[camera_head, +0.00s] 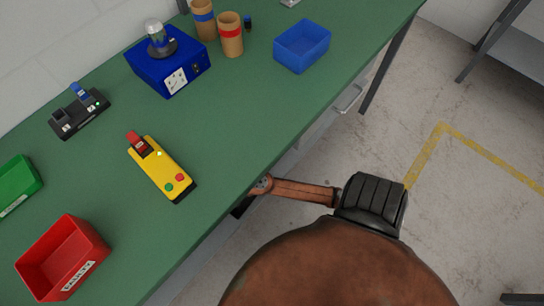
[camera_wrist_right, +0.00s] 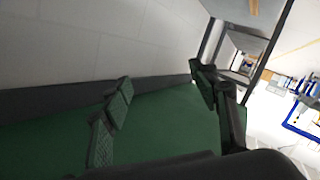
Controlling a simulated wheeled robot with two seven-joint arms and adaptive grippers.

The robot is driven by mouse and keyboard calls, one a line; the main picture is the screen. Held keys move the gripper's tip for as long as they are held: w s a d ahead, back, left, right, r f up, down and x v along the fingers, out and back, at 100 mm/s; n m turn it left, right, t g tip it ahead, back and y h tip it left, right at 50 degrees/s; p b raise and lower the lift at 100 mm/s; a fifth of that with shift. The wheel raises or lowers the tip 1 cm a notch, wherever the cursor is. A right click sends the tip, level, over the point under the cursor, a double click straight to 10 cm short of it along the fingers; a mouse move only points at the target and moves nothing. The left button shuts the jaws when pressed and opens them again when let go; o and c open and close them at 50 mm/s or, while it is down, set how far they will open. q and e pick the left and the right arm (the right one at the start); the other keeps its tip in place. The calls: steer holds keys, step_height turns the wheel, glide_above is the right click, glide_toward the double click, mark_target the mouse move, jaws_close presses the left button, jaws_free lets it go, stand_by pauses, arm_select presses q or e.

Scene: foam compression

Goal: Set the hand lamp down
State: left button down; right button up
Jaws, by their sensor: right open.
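I cannot make out a hand lamp for certain in either view. On the green bench (camera_head: 230,110) lies a yellow handheld unit (camera_head: 160,168) with a red top end and a red and a green button. A black stand (camera_head: 80,114) with a blue piece and a small green light is to its left. In the right wrist view my right gripper (camera_wrist_right: 163,108) is open, with nothing between its dark fingers, over green surface. In the head view my right gripper is not clearly visible. My left gripper is in neither view.
A blue bin (camera_head: 302,46) is at the far right, a red bin (camera_head: 62,258) and a green bin (camera_head: 18,186) at the left. The bench middle is clear.

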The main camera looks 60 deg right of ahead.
steer(key=s+d+f+m+t+h, duration=0.15)
steer(key=d+m+t+h, duration=0.25)
steer(key=d+m+h, duration=0.95)
steer(key=s+d+f+g, duration=0.5)
steer(key=s+d+f, duration=0.3)
steer(key=d+f, duration=0.3)
steer(key=s+f+m+g, duration=0.1)
steer(key=s+f+g, duration=0.25)
steer(key=s, duration=0.35)
steer(key=s+f+g, duration=0.2)
steer(key=s+f, duration=0.3)
steer(key=s, duration=0.1)
steer(key=s+a+f+g+y, duration=0.1)
steer(key=s+a+f+g, duration=0.1)
steer(key=s, duration=0.6)
steer(key=s+a+f+g+y, duration=0.2)
steer(key=s+a, duration=0.4)
steer(key=s, duration=0.3)
steer(key=shift+a+f+g, duration=0.4)
steer(key=shift+f+g, duration=0.2)
steer(key=shift+g, duration=0.35)
